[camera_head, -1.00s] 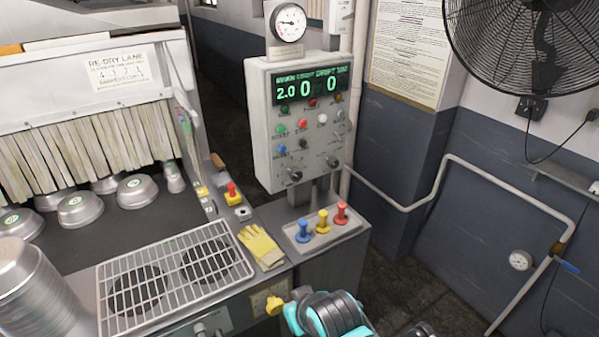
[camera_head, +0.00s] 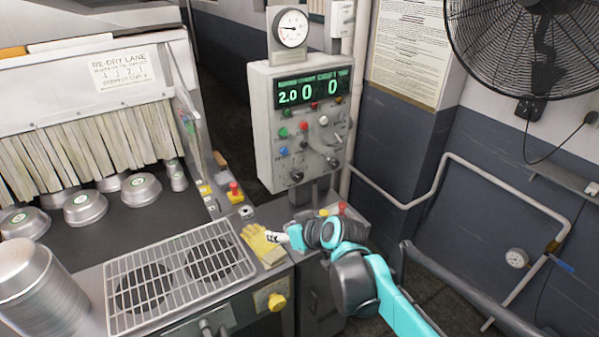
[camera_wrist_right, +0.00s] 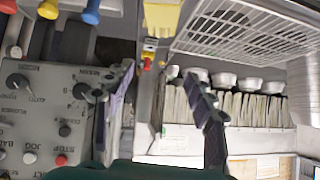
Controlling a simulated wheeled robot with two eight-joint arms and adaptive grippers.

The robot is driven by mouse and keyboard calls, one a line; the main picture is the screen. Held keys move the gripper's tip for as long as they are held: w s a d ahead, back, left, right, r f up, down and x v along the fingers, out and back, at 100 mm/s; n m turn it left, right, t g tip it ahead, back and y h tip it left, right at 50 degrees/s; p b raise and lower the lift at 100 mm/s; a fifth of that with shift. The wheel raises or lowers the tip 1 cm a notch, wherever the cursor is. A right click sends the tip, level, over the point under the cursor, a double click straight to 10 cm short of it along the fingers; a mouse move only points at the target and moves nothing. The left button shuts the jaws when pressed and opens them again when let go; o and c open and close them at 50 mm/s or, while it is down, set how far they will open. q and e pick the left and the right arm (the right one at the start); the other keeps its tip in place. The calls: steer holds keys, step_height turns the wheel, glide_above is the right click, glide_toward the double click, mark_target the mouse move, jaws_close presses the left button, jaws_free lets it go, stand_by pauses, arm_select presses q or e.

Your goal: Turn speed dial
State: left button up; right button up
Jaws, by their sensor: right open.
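The grey control panel (camera_head: 268,150) has two dark knobs low on its face, a left knob (camera_head: 296,176) and a right knob (camera_head: 331,163). Their labels are too small to read in the head view, so I cannot tell which is the speed dial. In the right wrist view the panel appears turned over at the left, with one knob (camera_wrist_right: 82,92) beside a finger and another knob (camera_wrist_right: 17,80) farther left. My right gripper (camera_head: 283,237) is below the panel, pointing left. Its fingers (camera_wrist_right: 160,73) are apart, empty and clear of the knobs. My left gripper is out of view.
A yellow glove (camera_head: 262,245) lies by the wire rack (camera_head: 180,265), close to my right gripper. A red-topped yellow button (camera_head: 234,192) stands behind. My right arm partly hides the coloured levers (camera_head: 342,208). Stacked pans (camera_head: 35,290) stand at the left.

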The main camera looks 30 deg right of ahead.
mark_target(299, 177)
steer(key=w+d+r+t+p, duration=0.2)
steer(key=w+d+r+t, duration=0.15)
steer(key=w+d, duration=0.8)
steer(key=shift+h, duration=0.4)
steer(key=w, duration=0.1)
steer(key=w+d+f+b, duration=0.1)
steer(key=w, duration=0.1)
steer(key=w+f, duration=0.1)
steer(key=shift+w+d+f, duration=0.15)
steer(key=shift+w+d, duration=0.15)
steer(key=shift+w+a+f+b, duration=0.1)
steer(key=shift+w+f+b, duration=0.05)
steer(key=shift+w+b, duration=0.3)
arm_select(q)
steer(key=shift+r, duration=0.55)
arm_select(e)
steer(key=c, duration=1.1)
